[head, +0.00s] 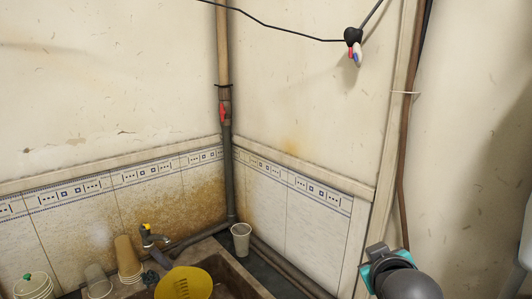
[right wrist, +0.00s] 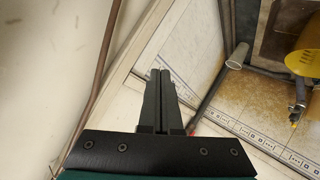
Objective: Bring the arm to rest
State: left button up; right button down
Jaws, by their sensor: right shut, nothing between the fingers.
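My right gripper (right wrist: 160,76) shows in the right wrist view with its two dark fingers together and nothing between them. It is in the air, in front of the wall and away from the sink. In the head view my right arm comes in at the lower right edge; its fingers cannot be made out there. My left arm and gripper are in neither view.
A stone sink (head: 238,274) stands in the corner, with a yellow colander (head: 183,284), a tap (head: 150,238) and a white cup (head: 241,238). Stacked cups (head: 127,257) stand to the left. A vertical pipe (head: 227,160) runs up the corner. A cable (head: 290,31) hangs above.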

jog(key=s+a+f+m+g+y, duration=0.1)
jog(key=s+a+f+g+y, duration=0.2)
jog(key=s+f, duration=0.9)
jog(key=s+a+f+g, duration=0.2)
jog(key=s+f+g, duration=0.55)
jog(key=s, duration=0.75)
notch_tip(320, 180, down, 35)
jog(key=s+b, duration=0.3)
jog(key=b, duration=0.9)
jog(key=s+d+f+b, duration=0.1)
jog(key=s+f+b, duration=0.3)
jog(key=s+f, duration=0.3)
jog(key=s+d+f+b, duration=0.1)
jog(key=s+f+b, duration=0.4)
jog(key=f, duration=1)
jog(key=s, duration=0.2)
jog(key=shift+s+d, duration=0.25)
jog(key=shift+s, duration=0.05)
jog(key=shift+g, duration=0.25)
